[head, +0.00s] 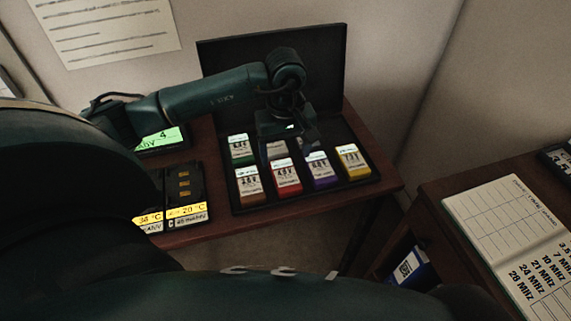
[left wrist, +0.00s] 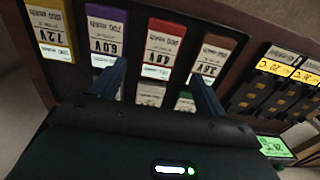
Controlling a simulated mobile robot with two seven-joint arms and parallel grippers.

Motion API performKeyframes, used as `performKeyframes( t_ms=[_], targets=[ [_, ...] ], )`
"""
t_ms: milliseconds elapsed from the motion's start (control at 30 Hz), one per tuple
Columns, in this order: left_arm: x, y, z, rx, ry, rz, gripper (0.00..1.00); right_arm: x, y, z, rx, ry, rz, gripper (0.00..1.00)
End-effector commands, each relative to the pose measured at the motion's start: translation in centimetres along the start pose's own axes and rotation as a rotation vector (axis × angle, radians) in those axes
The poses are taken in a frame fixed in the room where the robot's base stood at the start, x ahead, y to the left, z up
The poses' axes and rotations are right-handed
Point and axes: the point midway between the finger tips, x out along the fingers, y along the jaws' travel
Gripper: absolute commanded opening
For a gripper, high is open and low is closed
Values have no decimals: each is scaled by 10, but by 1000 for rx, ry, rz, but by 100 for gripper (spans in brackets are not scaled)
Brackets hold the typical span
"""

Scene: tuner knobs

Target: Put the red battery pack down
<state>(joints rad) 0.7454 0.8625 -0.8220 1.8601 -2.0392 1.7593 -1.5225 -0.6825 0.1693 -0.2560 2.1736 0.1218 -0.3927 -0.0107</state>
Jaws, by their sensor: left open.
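The red battery pack (head: 286,178) sits in the front row of the open black case (head: 344,199), between a brown pack (head: 249,184) and a purple pack (head: 321,169). In the left wrist view the red pack (left wrist: 163,48) shows its 4.8 V label between the same neighbours. My left gripper (head: 294,137) is over the case, behind the red pack in the head view. In the left wrist view its two fingers (left wrist: 159,72) are spread apart with nothing held between them. Whether a fingertip touches any pack cannot be told. My right gripper is not in view.
A yellow pack (head: 353,162), a green pack (head: 240,148) and a partly hidden pale pack (head: 277,148) are also in the case. The raised lid (head: 318,65) is behind. An open notebook (head: 500,225) lies on the right table.

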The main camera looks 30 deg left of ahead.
Motion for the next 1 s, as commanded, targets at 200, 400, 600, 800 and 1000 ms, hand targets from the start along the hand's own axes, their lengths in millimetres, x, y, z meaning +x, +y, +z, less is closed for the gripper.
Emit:
performKeyframes(
  t_ms=[200,400,600,800,1000],
  targets=[
    [-40,0,-1,0,2,2,74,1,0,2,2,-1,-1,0],
    [-53,0,0,0,0,-1,74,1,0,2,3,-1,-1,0],
    [-37,14,38,-14,-145,61,74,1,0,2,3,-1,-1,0],
    [-35,60,199,-291,-910,239,74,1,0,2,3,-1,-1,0],
    [-118,96,253,-1021,-1939,73,74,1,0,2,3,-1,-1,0]
  ],
)
